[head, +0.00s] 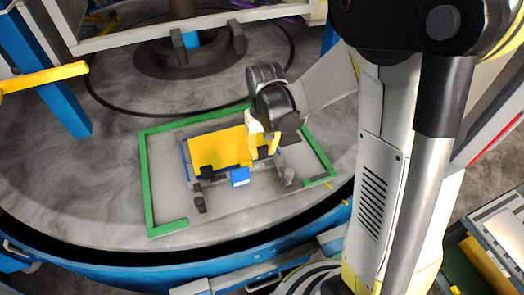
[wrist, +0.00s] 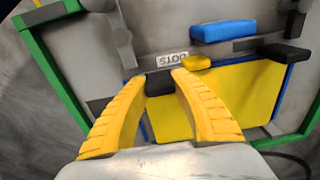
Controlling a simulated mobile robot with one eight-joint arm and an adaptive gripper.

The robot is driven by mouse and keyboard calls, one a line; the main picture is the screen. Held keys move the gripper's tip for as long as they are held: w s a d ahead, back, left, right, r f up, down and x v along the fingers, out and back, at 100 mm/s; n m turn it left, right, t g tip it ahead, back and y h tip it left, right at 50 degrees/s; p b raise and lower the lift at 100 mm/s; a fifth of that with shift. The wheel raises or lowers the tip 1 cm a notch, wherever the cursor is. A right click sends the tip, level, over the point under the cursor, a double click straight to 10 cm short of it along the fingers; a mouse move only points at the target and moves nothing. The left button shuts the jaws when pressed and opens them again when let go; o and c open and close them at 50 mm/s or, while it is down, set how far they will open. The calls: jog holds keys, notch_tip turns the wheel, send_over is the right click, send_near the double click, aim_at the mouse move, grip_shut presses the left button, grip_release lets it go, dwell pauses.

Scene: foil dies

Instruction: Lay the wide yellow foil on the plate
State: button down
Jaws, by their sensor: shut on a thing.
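The wide yellow foil (head: 222,148) lies flat or nearly flat over a blue-edged area inside a green frame in the head view. It also shows below the fingers in the wrist view (wrist: 245,92). Dark tabs sit along its near edge. My gripper (head: 266,145) is at the foil's right end. In the wrist view its yellow fingers (wrist: 158,76) close on a dark tab at the foil's edge. I cannot tell whether the foil touches the surface below. The plate is mostly hidden under the foil; its blue edge (head: 186,160) shows at the left.
A green frame (head: 147,185) borders the grey work area. A blue block (head: 240,177) and dark clamps (head: 199,198) stand at the near side.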

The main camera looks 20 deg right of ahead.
jog(key=c, duration=1.2)
grip_release()
jog(key=shift+o, duration=0.2)
notch_tip(320, 180, up, 12)
jog(key=p, duration=0.3)
jog(key=s+r+t, duration=0.7)
jog(key=s, duration=0.6)
jog(key=shift+r, duration=0.15)
jog(key=shift+w, duration=0.1)
